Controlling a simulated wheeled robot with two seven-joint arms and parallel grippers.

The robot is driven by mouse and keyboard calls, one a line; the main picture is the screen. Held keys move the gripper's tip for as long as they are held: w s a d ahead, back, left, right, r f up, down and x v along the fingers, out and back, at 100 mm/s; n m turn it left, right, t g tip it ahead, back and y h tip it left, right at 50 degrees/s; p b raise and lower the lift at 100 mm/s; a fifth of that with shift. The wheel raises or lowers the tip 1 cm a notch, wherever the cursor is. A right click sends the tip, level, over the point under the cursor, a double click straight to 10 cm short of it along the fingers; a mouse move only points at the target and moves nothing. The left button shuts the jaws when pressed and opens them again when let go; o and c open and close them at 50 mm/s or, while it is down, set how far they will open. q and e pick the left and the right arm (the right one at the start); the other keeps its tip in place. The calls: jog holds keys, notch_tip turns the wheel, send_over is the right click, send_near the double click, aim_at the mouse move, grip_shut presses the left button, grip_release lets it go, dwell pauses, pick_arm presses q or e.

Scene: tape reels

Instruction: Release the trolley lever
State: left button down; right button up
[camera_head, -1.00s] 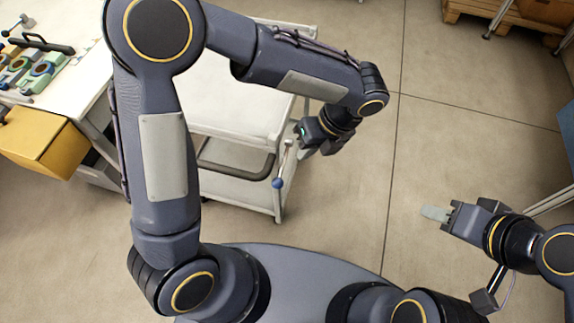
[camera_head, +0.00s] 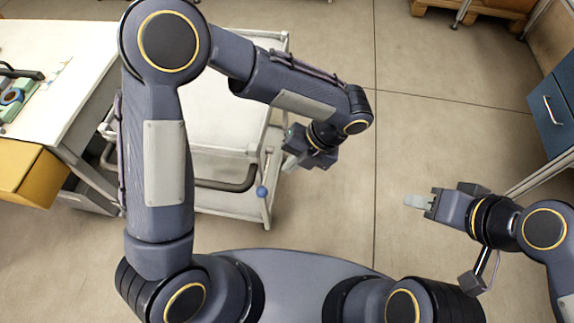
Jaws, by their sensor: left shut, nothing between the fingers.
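The white trolley (camera_head: 215,145) stands behind my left arm, which hides part of its top and left side. A lever with a blue ball knob (camera_head: 262,192) is at the trolley's right front corner, with its knob pointing down. The trolley's dark handle bar (camera_head: 225,186) is just left of it. My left gripper (camera_head: 290,162) is shut and empty, just right of the lever's upper part; I cannot tell whether it touches it. My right gripper (camera_head: 417,202) is held out over the floor, far right of the trolley; its fingers look together.
A white workbench (camera_head: 60,60) with a yellow bin (camera_head: 28,172) is at the left. A blue drawer cabinet (camera_head: 552,108) stands at the right. A wooden pallet (camera_head: 484,12) lies at the back right. The floor between trolley and cabinet is clear.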

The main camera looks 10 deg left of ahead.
aim_at(266, 190)
pick_arm(q)
jog(key=b+x, duration=0.1)
jog(key=x, duration=1)
jog(key=shift+a+f, duration=0.15)
jog(key=shift+f, duration=0.15)
jog(key=shift+f, duration=0.1)
jog(key=shift+f+t+b, duration=0.3)
jog(key=shift+f+b, duration=0.05)
jog(key=shift+b, duration=0.35)
jog(key=w+f+n+t+b, duration=0.3)
jog(key=f+t+b, duration=0.6)
jog(key=b, duration=1.3)
jog(key=shift+w+f+t+b, duration=0.15)
jog(key=shift+w+t+b, duration=0.25)
jog(key=shift+w+t, duration=0.15)
